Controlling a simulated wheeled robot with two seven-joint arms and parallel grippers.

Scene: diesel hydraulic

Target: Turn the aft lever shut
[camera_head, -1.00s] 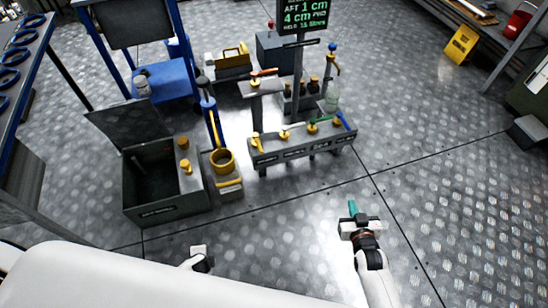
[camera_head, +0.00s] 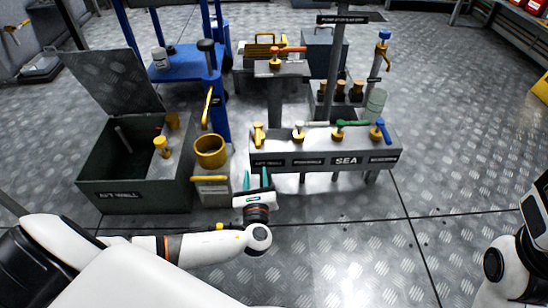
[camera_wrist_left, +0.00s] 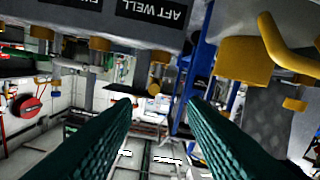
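The aft lever is the yellow handle (camera_head: 258,134) at the left end of the grey valve chest, above the label "AFT WELL". It points up and away from me, roughly across the chest. My left gripper (camera_head: 265,176) is just in front of and below the chest's left end, teal fingers apart, nothing between them. In the left wrist view, which is upside down, the fingers (camera_wrist_left: 160,108) are spread.
The valve chest (camera_head: 325,158) also carries a white, a green and a blue lever to the right. A yellow cup (camera_head: 211,151) stands on a grey box left of my gripper. An open dark bin (camera_head: 135,190) is further left. Floor in front is clear.

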